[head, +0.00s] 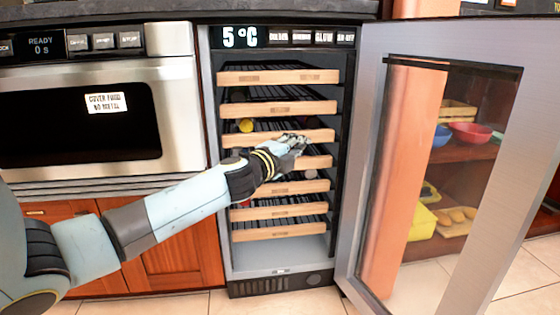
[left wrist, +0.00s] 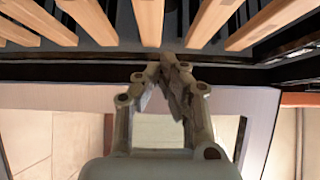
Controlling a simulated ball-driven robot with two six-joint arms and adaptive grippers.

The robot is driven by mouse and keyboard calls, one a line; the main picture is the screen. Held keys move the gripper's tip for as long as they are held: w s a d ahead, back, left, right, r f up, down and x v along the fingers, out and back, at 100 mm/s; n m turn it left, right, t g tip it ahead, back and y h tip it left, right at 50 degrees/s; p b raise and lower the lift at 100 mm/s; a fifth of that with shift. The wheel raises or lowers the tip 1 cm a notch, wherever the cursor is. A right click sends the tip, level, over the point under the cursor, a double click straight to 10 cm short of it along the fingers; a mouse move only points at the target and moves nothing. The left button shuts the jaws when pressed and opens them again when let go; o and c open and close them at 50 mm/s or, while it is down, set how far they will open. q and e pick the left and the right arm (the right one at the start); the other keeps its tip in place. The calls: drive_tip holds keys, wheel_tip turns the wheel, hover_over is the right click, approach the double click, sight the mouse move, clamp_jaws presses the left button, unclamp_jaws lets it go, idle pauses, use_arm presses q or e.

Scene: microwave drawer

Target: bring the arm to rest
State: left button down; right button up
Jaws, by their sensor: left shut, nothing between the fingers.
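My left gripper (head: 294,142) is in front of the wooden-fronted racks of the open wine cooler (head: 283,258), near the middle racks. It is shut and empty. In the left wrist view the gripper's fingertips (left wrist: 170,60) meet just short of the wooden rack fronts (left wrist: 148,20). My left arm reaches in from the left in the head view. Whether the fingertips touch a rack front cannot be told. My right gripper is in neither view.
The cooler's glass door (head: 435,160) stands wide open at the right. A microwave drawer (head: 90,110) is at the left, above wooden cabinets (head: 170,250). A yellow round item (head: 245,125) lies on a rack. Shelves with bowls (head: 470,132) show through the door glass. Tiled floor lies below.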

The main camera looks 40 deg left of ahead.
use_arm(q)
drive_tip(key=s+b, duration=0.1)
drive_tip(key=s, duration=0.7)
drive_tip(key=shift+d+b, duration=0.35)
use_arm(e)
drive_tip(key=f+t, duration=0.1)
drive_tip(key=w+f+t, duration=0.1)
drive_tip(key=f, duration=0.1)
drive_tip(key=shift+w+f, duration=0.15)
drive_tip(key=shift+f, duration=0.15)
use_arm(q)
drive_tip(key=shift+s+f, duration=0.1)
drive_tip(key=shift+f, duration=0.05)
